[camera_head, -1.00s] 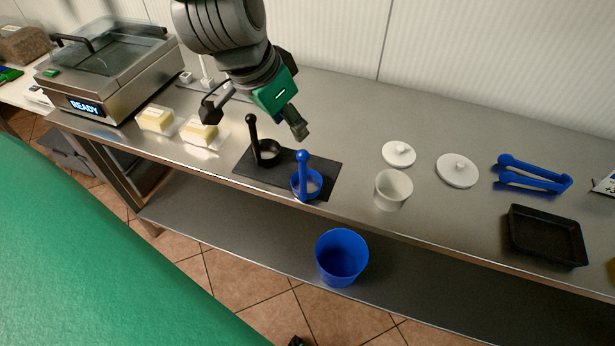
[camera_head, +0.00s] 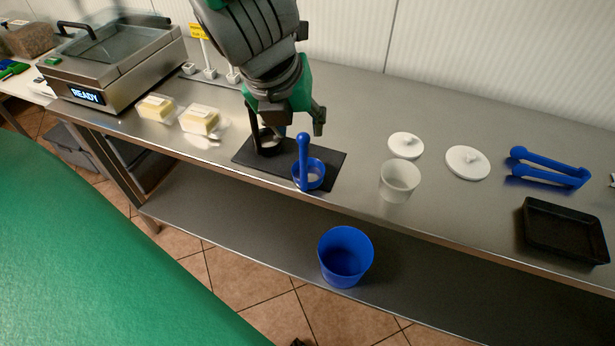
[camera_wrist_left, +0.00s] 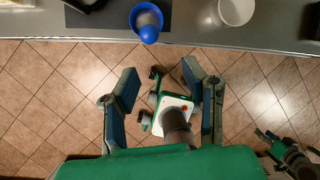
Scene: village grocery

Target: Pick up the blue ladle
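The blue ladle (camera_head: 309,178) stands on a dark mat (camera_head: 331,160) near the counter's front edge, its round-tipped handle pointing up. A black ladle (camera_head: 267,146) stands to its left on the mat, partly hidden by my gripper. My left gripper (camera_head: 285,122) is above and behind the ladles, its two fingers spread and empty. In the left wrist view, the blue ladle (camera_wrist_left: 147,18) is at the top, beyond the open fingers (camera_wrist_left: 160,74). A green and dark part at that view's lower right seems to be my right gripper (camera_wrist_left: 288,148); its fingers are unclear.
A white cup (camera_head: 399,181) stands right of the mat, with white lids (camera_head: 467,162) behind it. Blue tongs (camera_head: 548,168) and a black tray (camera_head: 565,231) are farther right. Wrapped butter blocks (camera_head: 200,121) lie left. A blue bin (camera_head: 345,257) stands on the lower shelf.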

